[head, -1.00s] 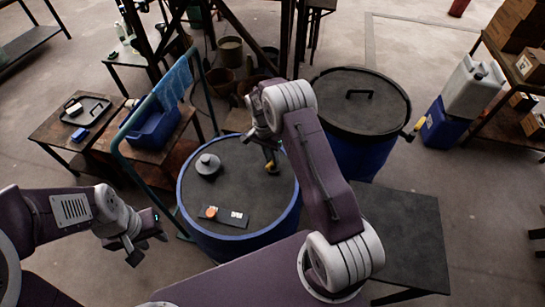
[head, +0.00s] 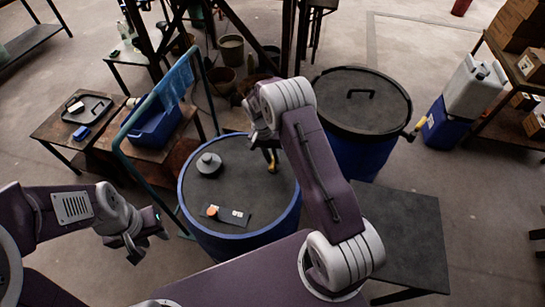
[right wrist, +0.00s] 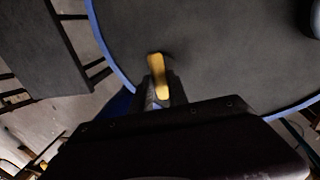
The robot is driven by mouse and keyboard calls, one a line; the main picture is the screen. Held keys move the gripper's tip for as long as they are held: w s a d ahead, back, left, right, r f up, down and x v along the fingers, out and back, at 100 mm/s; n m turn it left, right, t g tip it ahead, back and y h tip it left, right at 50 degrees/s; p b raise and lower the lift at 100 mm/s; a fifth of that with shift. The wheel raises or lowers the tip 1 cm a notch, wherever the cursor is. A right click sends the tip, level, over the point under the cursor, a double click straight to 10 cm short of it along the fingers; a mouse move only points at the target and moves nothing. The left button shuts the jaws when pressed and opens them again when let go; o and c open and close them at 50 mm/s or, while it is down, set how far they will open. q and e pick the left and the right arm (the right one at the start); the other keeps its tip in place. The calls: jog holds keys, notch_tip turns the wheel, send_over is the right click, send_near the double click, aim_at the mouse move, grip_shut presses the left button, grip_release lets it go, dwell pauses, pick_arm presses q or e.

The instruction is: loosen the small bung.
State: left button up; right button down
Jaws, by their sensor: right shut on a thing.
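The blue drum's dark round top (head: 240,185) lies in front of me. My right gripper (head: 270,150) is over its back right part, shut on a small yellow piece (head: 272,162). In the right wrist view the yellow piece (right wrist: 160,76) sits between the fingers, close above the dark top near the blue rim. Whether it is the small bung itself or a tool on it I cannot tell; what lies beneath is hidden. A larger grey round cap (head: 208,164) stands at the top's left. My left gripper (head: 146,246) is open and empty, left of the drum.
A dark plate (head: 228,216) with an orange disc (head: 212,210) and a white label lies on the drum's front part. A second drum with a black lid (head: 360,108) stands behind right. A teal rail (head: 140,165) with a blue cloth (head: 174,84) stands at left.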

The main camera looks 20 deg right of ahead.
jog(key=shift+w+r, duration=0.15)
jog(key=c, duration=1.4)
grip_release()
jog(key=shift+o, duration=0.5)
notch_tip(320, 180, up, 9)
jog(key=a, duration=0.1)
jog(key=shift+w+a+b, duration=0.25)
jog(key=shift+w+b, duration=0.2)
